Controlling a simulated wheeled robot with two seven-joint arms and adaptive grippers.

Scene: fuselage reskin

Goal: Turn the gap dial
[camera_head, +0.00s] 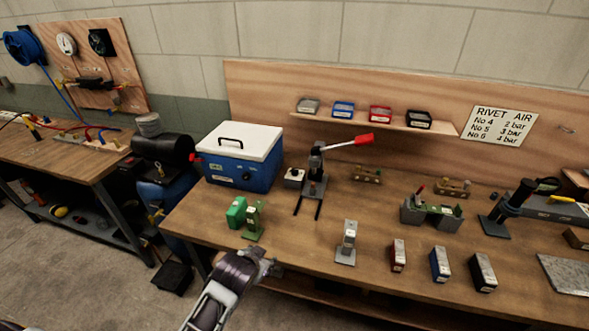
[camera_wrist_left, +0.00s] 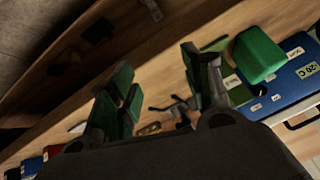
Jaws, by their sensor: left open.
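I cannot make out a gap dial for certain in either view. A small green stand (camera_head: 254,222) with a pale face is at the front left of the bench, beside a green block (camera_head: 236,212). A grey upright device (camera_head: 347,245) stands to their right near the front edge. My left gripper (camera_head: 270,260) is open and empty, at the bench's front edge just below and right of the green stand. In the left wrist view its fingers (camera_wrist_left: 158,85) are apart, with the green block (camera_wrist_left: 258,55) beyond the right finger. My right gripper is not in view.
A blue cooler-like box (camera_head: 240,172) with a white lid and a red-handled lever press (camera_head: 315,180) stand behind. A grey-green fixture (camera_head: 432,212) and several small boxes, including a blue one (camera_head: 439,264), are to the right. Bare bench top (camera_head: 300,245) lies between the green and grey stands.

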